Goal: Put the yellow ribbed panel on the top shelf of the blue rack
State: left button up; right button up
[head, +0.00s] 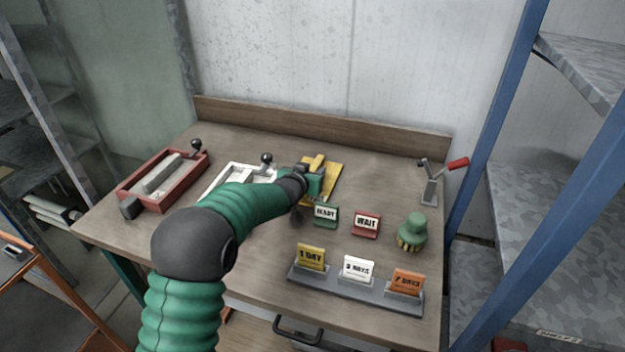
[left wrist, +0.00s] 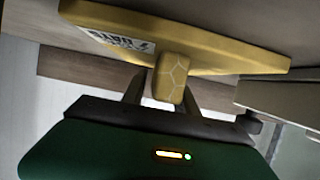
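The yellow ribbed panel (head: 333,178) lies at the back middle of the wooden workbench, partly hidden by my left gripper (head: 314,178). In the left wrist view the panel (left wrist: 225,52) shows a white label and a rib standing out from its face. My left gripper (left wrist: 163,92) has one finger on each side of this rib, with a visible gap on the left side. The right gripper is not in view. The blue rack (head: 497,120) stands at the right, with grey metal shelves; its highest visible shelf (head: 590,60) is at the upper right.
A red tray (head: 133,190) and a white tray (head: 222,180) lie left of the panel. READY (head: 326,214) and WAIT (head: 366,223) signs, a green-topped brush (head: 412,230), a holder (head: 345,287) with day cards and a red-handled lever (head: 432,188) stand to the right and front.

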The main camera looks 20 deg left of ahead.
pick_arm(q)
jog(key=shift+f, duration=0.1)
grip_shut()
dwell(0.9)
